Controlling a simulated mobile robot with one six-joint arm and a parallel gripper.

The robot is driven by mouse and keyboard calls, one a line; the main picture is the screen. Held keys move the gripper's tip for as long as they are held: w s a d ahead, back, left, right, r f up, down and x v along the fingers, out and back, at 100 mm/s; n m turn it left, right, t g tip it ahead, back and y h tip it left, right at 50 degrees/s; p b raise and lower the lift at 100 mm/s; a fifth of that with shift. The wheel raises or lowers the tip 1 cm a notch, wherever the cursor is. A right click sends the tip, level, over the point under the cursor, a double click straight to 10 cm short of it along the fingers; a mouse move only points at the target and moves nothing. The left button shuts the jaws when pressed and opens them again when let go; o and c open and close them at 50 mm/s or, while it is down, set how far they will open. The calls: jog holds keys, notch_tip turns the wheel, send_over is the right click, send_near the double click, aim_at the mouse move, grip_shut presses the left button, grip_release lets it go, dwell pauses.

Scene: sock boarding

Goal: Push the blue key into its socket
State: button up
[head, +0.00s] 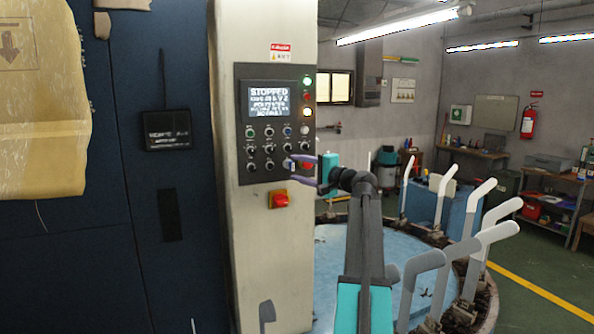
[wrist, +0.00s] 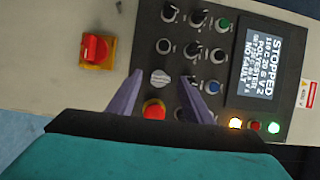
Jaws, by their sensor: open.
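The control panel (head: 241,100) is on a cream column and its screen reads STOPPED. It also shows sideways in the wrist view (wrist: 243,112). My gripper (wrist: 164,78) is open, with its two purple fingers either side of a pale round slotted fitting (wrist: 160,77) in the panel's bottom row. In the head view my gripper (head: 305,172) is at the panel's lower right, by a small blue and white spot (head: 288,163). I cannot make out a separate blue key or tell whether the fingers touch the fitting. A blue button (wrist: 213,86) is in the top row.
A red button (wrist: 154,108) sits beside the pale fitting, between the fingers. A red switch on a yellow plate (head: 279,200) is below the panel. A round machine with upright white forms (head: 482,233) stands at right. A dark blue cabinet (head: 160,260) is at left.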

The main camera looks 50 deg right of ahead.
jog(key=s+b, duration=0.3)
jog(key=s, duration=0.9)
jog(key=shift+s, duration=0.35)
dwell(0.5)
